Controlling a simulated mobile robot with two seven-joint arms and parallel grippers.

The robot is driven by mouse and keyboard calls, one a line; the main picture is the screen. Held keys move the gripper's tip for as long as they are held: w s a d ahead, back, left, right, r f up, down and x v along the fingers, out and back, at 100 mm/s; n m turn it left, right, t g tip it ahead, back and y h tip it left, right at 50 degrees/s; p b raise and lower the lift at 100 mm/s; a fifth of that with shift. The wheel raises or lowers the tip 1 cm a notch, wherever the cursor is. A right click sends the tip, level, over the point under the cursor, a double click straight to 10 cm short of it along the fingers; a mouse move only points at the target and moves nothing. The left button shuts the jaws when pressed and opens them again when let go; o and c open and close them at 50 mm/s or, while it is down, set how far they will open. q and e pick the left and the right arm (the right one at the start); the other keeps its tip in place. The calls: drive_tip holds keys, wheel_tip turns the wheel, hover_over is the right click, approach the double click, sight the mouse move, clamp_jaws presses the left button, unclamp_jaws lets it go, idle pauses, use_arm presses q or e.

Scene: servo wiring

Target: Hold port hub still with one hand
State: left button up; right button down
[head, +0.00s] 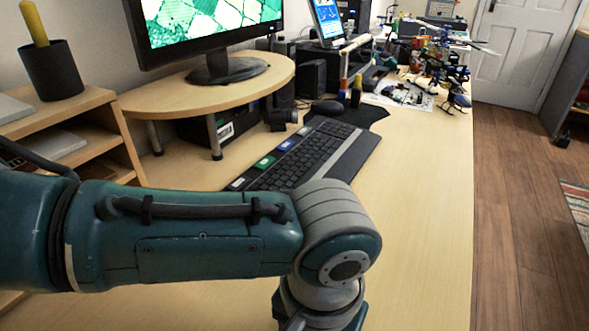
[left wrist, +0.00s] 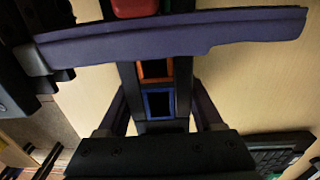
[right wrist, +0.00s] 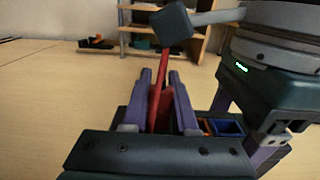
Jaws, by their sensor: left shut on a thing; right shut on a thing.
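The port hub (left wrist: 127,82), a black strip with an orange socket (left wrist: 155,70) and a blue socket (left wrist: 159,104), lies between the fingers of my left gripper (left wrist: 158,98), which is shut on it. In the right wrist view the hub's orange and blue sockets (right wrist: 228,127) show beside my left gripper's purple fingers. My right gripper (right wrist: 165,88) is shut on a red plug (right wrist: 160,108). A red cable (right wrist: 165,62) rises from it towards a dark block (right wrist: 170,25). Whether the plug sits in the hub is hidden. Neither gripper shows in the head view.
In the head view a keyboard (head: 305,155) lies on the wooden desk (head: 420,190), with a monitor (head: 210,25) on a raised shelf (head: 160,97) behind. Clutter (head: 430,75) fills the far end. The desk right of the keyboard is clear.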

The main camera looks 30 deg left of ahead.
drive_tip(key=shift+r, duration=0.6)
idle(0.4)
drive_tip(key=shift+r, duration=0.3)
drive_tip(key=shift+r, duration=0.7)
